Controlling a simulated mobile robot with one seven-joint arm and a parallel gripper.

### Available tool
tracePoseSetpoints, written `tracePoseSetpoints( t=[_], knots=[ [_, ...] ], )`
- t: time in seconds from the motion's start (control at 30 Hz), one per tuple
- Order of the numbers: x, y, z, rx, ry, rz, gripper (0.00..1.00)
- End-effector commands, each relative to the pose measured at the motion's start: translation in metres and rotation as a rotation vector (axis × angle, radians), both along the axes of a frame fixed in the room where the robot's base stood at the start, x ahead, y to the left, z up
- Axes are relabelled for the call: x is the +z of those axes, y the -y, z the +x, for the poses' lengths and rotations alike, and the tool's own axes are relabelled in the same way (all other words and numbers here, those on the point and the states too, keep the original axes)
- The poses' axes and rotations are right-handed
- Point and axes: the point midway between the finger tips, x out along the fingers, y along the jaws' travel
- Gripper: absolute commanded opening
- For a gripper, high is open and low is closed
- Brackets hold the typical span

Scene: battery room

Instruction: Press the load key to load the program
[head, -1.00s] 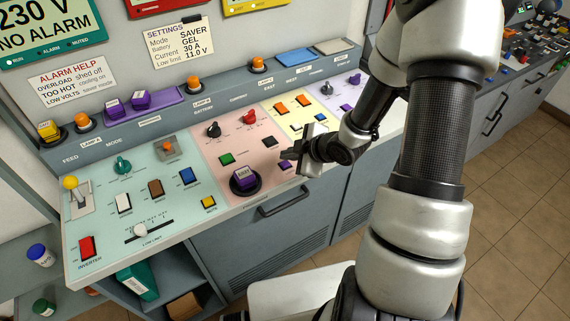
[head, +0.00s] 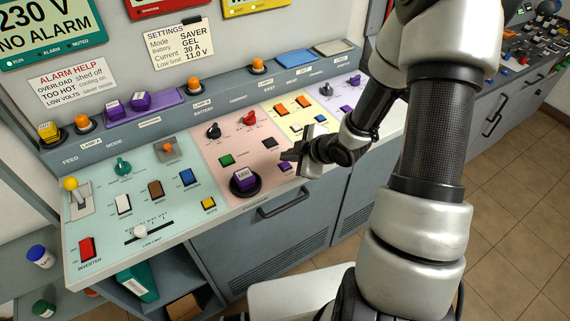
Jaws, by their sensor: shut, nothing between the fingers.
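My gripper (head: 290,154) is shut and empty over the pink panel section, on its right side. It is close to a small purple key (head: 285,167), which shows just below the fingertips, next to the panel's front edge. Its label is too small to read, so I cannot tell if it is the load key. Whether the fingertips touch anything is also unclear. To the left, a purple block (head: 244,175) with a white label sits in a round black socket on the pink section. A dark square key (head: 269,143) and a green key (head: 226,160) lie above it.
The panel's pale green section (head: 110,220) has a yellow-topped lever (head: 72,184), a red inverter switch (head: 87,247) and several keys. A settings note (head: 179,46) hangs behind. A drawer handle (head: 283,204) sticks out below the front edge.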

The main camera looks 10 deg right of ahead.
Motion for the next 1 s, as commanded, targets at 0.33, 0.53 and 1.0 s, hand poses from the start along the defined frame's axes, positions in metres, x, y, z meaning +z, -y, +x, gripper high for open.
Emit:
tracePoseSetpoints(
  t=[0.33,0.53,1.0],
  knots=[
    [0.0000,0.0000,0.0000,0.000,0.000,0.000,0.00],
    [0.0000,0.0000,0.0000,0.000,0.000,0.000,0.00],
    [-0.0091,0.0000,0.0001,0.000,0.000,0.000,0.00]
  ],
)
